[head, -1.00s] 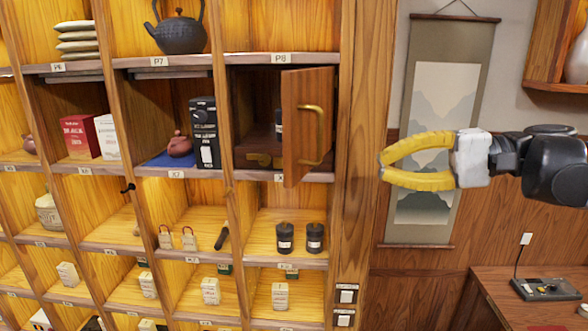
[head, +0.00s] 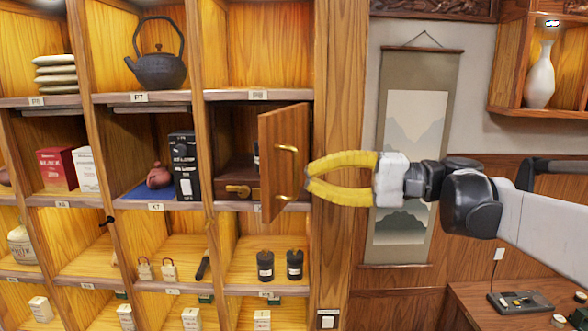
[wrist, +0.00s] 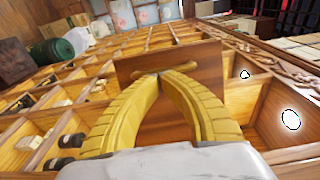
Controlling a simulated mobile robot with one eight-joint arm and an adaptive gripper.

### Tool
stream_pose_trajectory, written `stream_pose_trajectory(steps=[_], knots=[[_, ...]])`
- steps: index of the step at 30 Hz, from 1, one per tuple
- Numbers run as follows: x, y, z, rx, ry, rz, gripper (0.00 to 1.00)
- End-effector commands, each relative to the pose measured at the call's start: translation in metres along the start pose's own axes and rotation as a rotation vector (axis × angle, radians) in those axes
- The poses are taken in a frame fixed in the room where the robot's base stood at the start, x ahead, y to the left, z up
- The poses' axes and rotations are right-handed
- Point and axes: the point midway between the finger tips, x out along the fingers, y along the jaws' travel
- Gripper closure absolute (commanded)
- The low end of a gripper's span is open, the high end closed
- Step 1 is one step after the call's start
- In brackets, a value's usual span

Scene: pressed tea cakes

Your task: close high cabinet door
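The wooden cabinet door (head: 270,160) stands partly open at the compartment below label P8, swung out from the shelf. A curved brass handle (head: 291,165) is on its face. My gripper (head: 309,177), with yellow curved fingers, is just right of the door, its tips close to the handle side. The fingers have a small gap between their tips and hold nothing. In the wrist view the door panel (wrist: 203,70) is straight ahead of the fingers, with the handle (wrist: 150,70) by the fingertips. I cannot tell whether they touch.
A wooden box (head: 236,183) sits inside the compartment. A dark teapot (head: 157,68) and black canisters (head: 265,266) stand on nearby shelves. A hanging scroll (head: 414,110) is behind my arm, and a side table (head: 470,298) is at lower right.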

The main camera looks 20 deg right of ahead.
Motion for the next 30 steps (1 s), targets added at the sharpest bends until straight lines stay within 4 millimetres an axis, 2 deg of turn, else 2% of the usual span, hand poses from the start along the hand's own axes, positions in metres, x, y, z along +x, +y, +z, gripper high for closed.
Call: stream_pose_trajectory(steps=[5,20,26,30], knots=[[0.009,0.000,0.000,0.000,0.001,0.000,1.00],[0.014,0.000,0.001,0.000,0.022,0.000,1.00],[0.033,0.000,0.003,0.002,0.103,0.000,1.00],[0.055,0.000,0.002,0.003,0.202,0.000,1.00]])
